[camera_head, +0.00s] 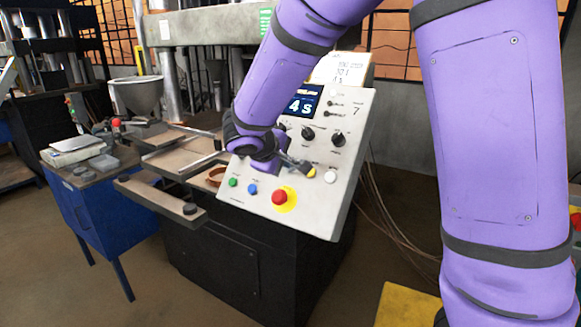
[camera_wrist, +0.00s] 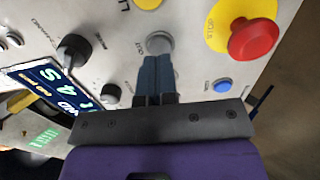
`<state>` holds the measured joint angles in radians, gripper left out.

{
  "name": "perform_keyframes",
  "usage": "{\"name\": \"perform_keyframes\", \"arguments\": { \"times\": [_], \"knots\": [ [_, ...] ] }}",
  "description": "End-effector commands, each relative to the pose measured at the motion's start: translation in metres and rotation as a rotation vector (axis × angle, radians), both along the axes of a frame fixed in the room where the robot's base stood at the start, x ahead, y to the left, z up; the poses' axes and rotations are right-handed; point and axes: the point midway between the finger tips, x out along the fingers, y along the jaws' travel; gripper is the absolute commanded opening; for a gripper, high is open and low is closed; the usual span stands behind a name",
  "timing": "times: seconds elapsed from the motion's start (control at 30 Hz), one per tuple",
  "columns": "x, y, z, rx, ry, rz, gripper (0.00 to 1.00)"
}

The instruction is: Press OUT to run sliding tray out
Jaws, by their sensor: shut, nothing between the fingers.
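My gripper (camera_head: 304,168) is shut and empty, its fingertips at the sloped control panel (camera_head: 225,197). In the wrist view the closed dark fingers (camera_wrist: 157,60) reach the lower edge of a round grey button (camera_wrist: 159,41). A small label beside it appears to read OUT. Whether the tips touch the button or hover just over it, I cannot tell. In the head view a small yellow spot shows at the fingertips. A tan tray surface (camera_head: 180,157) lies between rails left of the panel, partly hidden by my arm.
A red stop button on yellow (camera_wrist: 252,40) and a blue button (camera_wrist: 222,85) are near the fingers. Black knobs (camera_wrist: 74,49) and a lit display (camera_wrist: 55,82) are on the other side. A white button (camera_head: 330,176) is right of my gripper. A blue cabinet (camera_head: 95,210) stands left.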

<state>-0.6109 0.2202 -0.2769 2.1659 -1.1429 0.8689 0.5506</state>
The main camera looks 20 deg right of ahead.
Motion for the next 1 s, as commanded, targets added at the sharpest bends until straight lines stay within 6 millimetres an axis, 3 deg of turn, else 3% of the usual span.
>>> {"name": "perform_keyframes", "arguments": {
  "times": [1.0],
  "knots": [
    [0.0038,-0.0052,-0.0052,-0.001,-0.001,0.0,0.0]
  ]
}}
